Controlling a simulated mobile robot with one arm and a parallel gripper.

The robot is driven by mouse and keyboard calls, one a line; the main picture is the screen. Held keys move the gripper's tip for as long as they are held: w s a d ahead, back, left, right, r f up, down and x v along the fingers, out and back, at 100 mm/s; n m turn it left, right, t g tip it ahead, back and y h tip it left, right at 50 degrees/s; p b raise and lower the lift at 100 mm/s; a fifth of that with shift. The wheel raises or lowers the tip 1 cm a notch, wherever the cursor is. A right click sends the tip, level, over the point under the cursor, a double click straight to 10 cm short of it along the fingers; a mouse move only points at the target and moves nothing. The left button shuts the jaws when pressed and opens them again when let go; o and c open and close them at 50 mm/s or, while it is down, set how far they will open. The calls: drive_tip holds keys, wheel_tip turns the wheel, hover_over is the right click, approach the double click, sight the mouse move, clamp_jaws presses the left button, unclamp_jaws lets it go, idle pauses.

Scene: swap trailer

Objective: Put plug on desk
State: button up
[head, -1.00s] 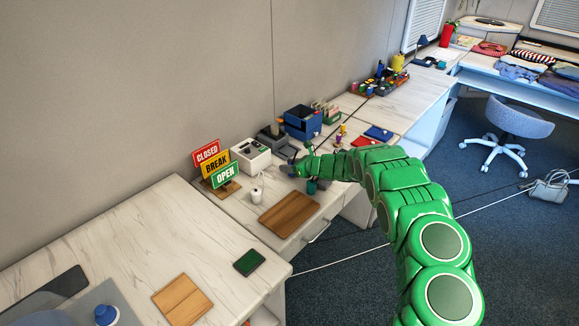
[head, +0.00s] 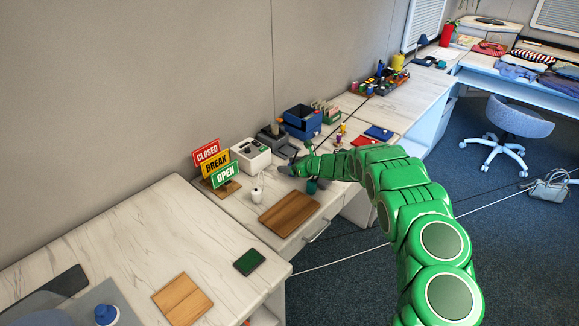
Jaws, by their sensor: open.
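My gripper (head: 289,167) is at the end of my green arm, low over the long marble-topped desk (head: 241,210), in front of the white box. It is open, but its fingers are small and dark here, and I cannot see anything between them. A small white object (head: 257,195) stands on the desk, left of and nearer than my gripper, apart from it. I cannot tell whether it is the plug. No other thing is clearly a plug. My arm hides part of the desk on the right.
A white box (head: 251,153), the CLOSED, BREAK and OPEN signs (head: 216,164) and a blue bin (head: 302,121) stand along the wall. A brown board (head: 289,212) lies in front. A small teal item (head: 312,187) is just below my gripper. The near-left counter has free room.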

drive_tip(key=shift+v, duration=6)
drive_tip(key=shift+d, duration=0.1)
drive_tip(key=d+r+m+t+h, duration=0.1)
drive_tip(key=d+r+m+h, duration=0.4)
drive_tip(key=d, duration=0.5)
drive_tip(key=d+r+m+t+h, duration=0.1)
drive_tip(key=d+r+m+h, duration=0.45)
drive_tip(key=d, duration=0.45)
drive_tip(key=s+d+r+m+g+h, duration=0.25)
drive_tip(key=s+d+r+m, duration=0.3)
drive_tip(key=s, duration=0.35)
drive_tip(key=s+d+r+m+g+h, duration=0.2)
drive_tip(key=s+d+r+m+h, duration=0.3)
drive_tip(key=s, duration=0.4)
drive_tip(key=s+a+r+m+g, duration=0.2)
drive_tip(key=s+m, duration=0.5)
drive_tip(key=s, duration=0.4)
drive_tip(key=s+a+m+g+y, duration=0.3)
drive_tip(key=s+a+m, duration=0.5)
drive_tip(key=s+a, duration=0.6)
drive_tip(key=s+a+r+m+g+y, duration=0.1)
drive_tip(key=s+a+m+g+y, duration=0.2)
drive_tip(key=s+a+m, duration=0.6)
drive_tip(key=s+a+y, duration=0.1)
drive_tip(key=s+a, duration=0.3)
drive_tip(key=s, duration=0.7)
drive_tip(key=shift+s+a+m+y, duration=0.3)
drive_tip(key=shift+s+a, duration=0.05)
drive_tip(key=shift+s, duration=0.05)
